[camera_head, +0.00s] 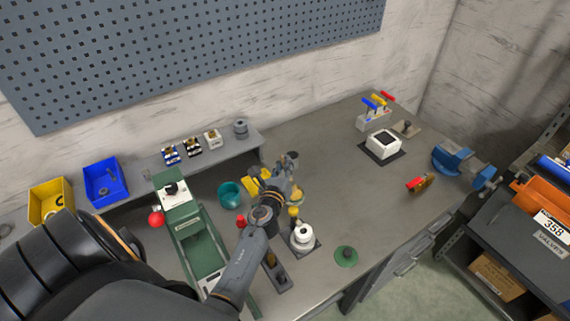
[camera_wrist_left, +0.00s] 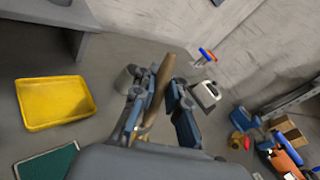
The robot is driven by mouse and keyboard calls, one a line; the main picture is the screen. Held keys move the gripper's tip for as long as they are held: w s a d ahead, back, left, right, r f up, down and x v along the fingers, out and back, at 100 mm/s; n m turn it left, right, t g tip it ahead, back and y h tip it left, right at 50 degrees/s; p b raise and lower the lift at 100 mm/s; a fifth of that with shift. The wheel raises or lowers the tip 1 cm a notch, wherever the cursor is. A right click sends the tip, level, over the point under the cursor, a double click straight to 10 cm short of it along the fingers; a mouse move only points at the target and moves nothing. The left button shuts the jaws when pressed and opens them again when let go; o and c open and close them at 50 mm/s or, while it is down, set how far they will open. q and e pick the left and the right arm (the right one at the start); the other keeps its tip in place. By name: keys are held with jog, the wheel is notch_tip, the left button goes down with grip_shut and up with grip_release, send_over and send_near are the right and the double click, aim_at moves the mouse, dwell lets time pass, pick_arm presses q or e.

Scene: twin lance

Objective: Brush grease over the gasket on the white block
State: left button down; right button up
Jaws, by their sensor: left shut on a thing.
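The white block (camera_head: 381,151) sits on a dark mat at the right back of the bench. The dark square gasket (camera_head: 383,139) lies on its top. In the left wrist view the white block (camera_wrist_left: 205,97) is to the right of my fingers. My left gripper (camera_head: 287,172) is over the middle of the bench, left of the block and apart from it. In the left wrist view my left gripper (camera_wrist_left: 157,88) is shut on a brown, tapered handle (camera_wrist_left: 163,78), seemingly the brush. Its bristles cannot be made out. My right gripper is not in view.
A teal cup (camera_head: 229,194), a yellow tray (camera_wrist_left: 55,101) and a white round part (camera_head: 303,237) are near my arm. Colored-handled tools (camera_head: 376,104) stand behind the block. A red-and-yellow item (camera_head: 420,184) and a blue vise (camera_head: 459,162) are to the right. Bench between is clear.

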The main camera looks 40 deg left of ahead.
pick_arm(q)
jog(key=shift+r+p, duration=1.8)
jog(key=shift+r, duration=0.45)
jog(key=shift+f, duration=0.1)
